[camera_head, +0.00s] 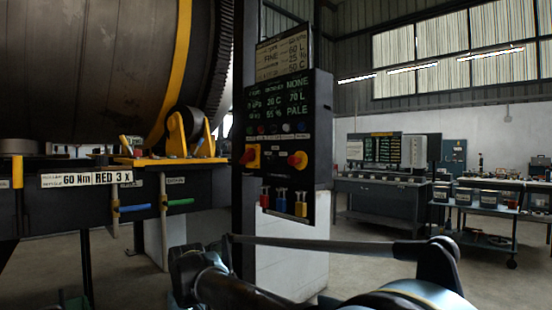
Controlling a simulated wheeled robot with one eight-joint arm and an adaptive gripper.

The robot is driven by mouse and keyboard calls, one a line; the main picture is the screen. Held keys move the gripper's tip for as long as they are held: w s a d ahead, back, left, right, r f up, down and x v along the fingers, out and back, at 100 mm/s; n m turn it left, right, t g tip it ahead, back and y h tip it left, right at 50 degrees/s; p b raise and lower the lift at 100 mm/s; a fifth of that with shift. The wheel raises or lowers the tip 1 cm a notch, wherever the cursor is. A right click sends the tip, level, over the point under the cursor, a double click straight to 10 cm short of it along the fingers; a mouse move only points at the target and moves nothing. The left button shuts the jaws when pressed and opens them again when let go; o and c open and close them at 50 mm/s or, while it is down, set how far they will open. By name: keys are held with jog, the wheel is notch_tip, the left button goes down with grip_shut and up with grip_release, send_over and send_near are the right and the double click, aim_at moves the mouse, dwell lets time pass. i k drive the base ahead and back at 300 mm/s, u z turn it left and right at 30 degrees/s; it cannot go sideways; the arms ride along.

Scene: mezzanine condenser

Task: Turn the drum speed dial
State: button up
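A dark control panel (286,130) stands on a post right of the large drum (90,65). My arm crosses the bottom of the view, below and in front of the panel. A dark blocky end (188,264) may be my gripper; its fingers are not clear. It is apart from both dials.
Red, blue and yellow handled items (283,201) hang below the dials. A yellow-topped frame (170,161) with a roller supports the drum at left. A workbench (385,198) and a cart (485,213) stand back right. Floor between them and the panel is open.

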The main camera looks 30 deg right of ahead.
aim_at(273, 159)
jog(key=z, duration=1.15)
